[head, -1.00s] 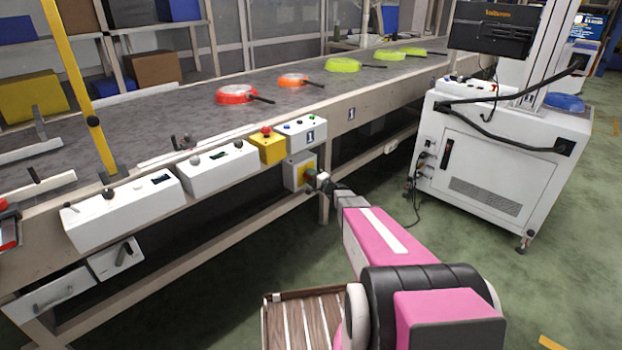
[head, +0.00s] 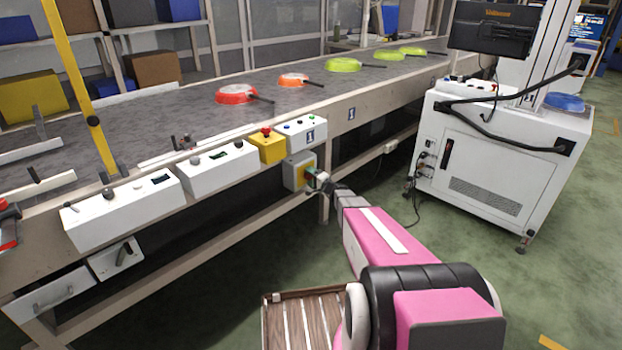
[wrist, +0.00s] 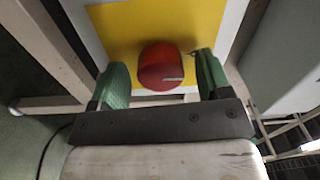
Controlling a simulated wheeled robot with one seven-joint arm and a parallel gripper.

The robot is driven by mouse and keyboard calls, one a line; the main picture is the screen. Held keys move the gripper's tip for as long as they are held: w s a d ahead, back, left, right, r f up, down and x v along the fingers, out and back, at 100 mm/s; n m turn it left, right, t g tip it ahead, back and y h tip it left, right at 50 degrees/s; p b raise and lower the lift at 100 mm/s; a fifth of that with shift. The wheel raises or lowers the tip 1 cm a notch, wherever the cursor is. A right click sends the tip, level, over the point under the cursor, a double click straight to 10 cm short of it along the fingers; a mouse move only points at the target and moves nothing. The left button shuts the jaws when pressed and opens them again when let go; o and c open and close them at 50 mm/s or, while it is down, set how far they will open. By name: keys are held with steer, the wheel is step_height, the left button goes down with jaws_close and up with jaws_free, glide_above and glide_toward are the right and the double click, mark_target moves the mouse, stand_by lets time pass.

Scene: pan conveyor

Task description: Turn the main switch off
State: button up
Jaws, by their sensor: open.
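The main switch is a red round knob (wrist: 160,67) on a yellow plate (wrist: 118,30). A pale mark on the knob lies nearly level, towards the right in the wrist view. In the head view its grey box (head: 291,172) hangs under the conveyor's front edge; the knob is mostly hidden by my gripper (head: 317,182). My gripper's green fingers (wrist: 162,84) are open, one on each side of the knob. I cannot tell whether either finger touches.
Above the switch are a yellow box with a red button (head: 268,145) and a white button box (head: 305,133). The conveyor (head: 180,112) carries several coloured pans. A white cabinet (head: 500,160) stands to the right.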

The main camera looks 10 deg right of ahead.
steer(key=v, duration=1)
steer(key=shift+s+d, duration=0.3)
